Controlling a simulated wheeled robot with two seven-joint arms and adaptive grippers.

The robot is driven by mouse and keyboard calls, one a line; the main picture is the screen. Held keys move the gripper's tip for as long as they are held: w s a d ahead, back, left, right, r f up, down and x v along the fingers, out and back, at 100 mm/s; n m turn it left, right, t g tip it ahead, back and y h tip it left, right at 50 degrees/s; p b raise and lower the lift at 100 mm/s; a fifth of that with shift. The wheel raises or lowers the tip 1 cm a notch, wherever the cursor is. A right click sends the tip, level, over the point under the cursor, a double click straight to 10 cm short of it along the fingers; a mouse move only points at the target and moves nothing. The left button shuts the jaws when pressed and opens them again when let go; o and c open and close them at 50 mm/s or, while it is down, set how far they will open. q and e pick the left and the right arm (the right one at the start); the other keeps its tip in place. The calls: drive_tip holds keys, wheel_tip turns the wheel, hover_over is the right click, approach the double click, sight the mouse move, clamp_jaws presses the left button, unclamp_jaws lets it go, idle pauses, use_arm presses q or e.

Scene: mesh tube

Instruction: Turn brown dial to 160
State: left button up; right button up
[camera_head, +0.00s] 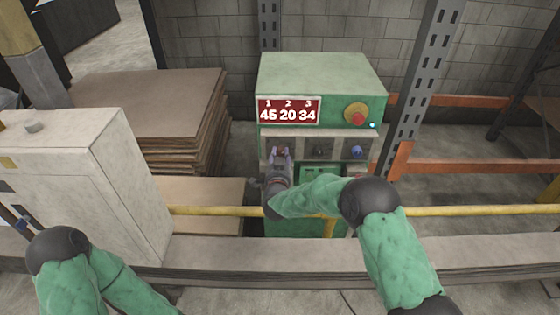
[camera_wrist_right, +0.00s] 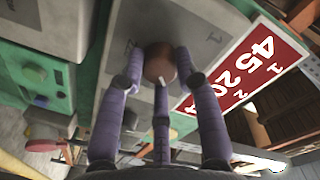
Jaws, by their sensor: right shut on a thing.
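The brown dial (camera_wrist_right: 159,63) sits on a grey panel marked 1 in the right wrist view. It also shows small and partly covered in the head view (camera_head: 281,149), at the left of the row of dials. My right gripper (camera_head: 280,158) is shut on the brown dial, its purple fingers (camera_wrist_right: 160,85) around it. A white pointer mark shows on the dial's lower edge in the wrist view. The red display (camera_head: 289,110) on the green machine (camera_head: 320,75) reads 45, 20 and 34 under 1, 2 and 3. My left gripper is out of view.
A dark dial (camera_head: 319,152) and a blue dial (camera_head: 356,152) sit right of the brown one. A yellow rail (camera_head: 450,210) crosses in front. A pale cabinet (camera_head: 85,185) stands at left, near stacked boards (camera_head: 150,105).

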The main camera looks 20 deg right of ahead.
drive_tip(key=shift+w+r+m+b, duration=0.1)
drive_tip(key=shift+r+m+b, duration=0.2)
drive_tip(key=shift+m, duration=0.1)
drive_tip(key=shift+d, duration=0.1)
drive_tip(key=o, duration=1.1)
drive_tip(key=shift+o, duration=0.2)
drive_tip(key=shift+f, duration=0.1)
drive_tip(key=shift+f, duration=0.1)
drive_tip(key=v, duration=1.2)
